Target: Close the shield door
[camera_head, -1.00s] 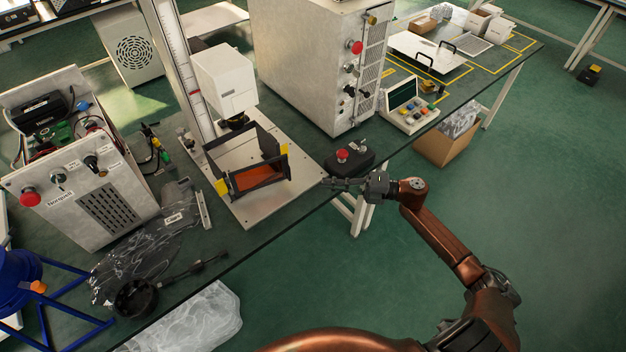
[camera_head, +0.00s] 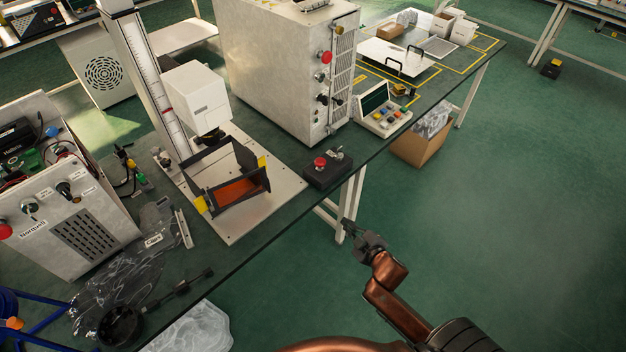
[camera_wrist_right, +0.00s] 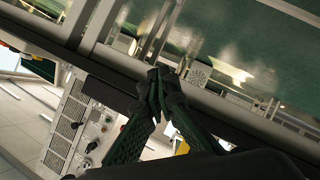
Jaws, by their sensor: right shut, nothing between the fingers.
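The shield (camera_head: 222,205) is a black frame with an orange see-through panel (camera_head: 238,190) and yellow tabs at its corners. It stands on a pale base plate (camera_head: 285,190) below the white head of the lift column. I cannot tell which of its panels is the door or how far it stands open. My right gripper (camera_head: 350,231) is shut and empty, off the front edge of the table, to the right of and apart from the shield. In the wrist view its closed fingertips (camera_wrist_right: 157,80) touch nothing I can make out. My left gripper is not in view.
A black box with a red button (camera_head: 327,170) sits at the table edge between shield and gripper. A large grey cabinet (camera_head: 285,75) stands behind. A small keypad console (camera_head: 383,113) is to its right. A white table leg (camera_head: 352,195) is near my gripper. Open floor lies right.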

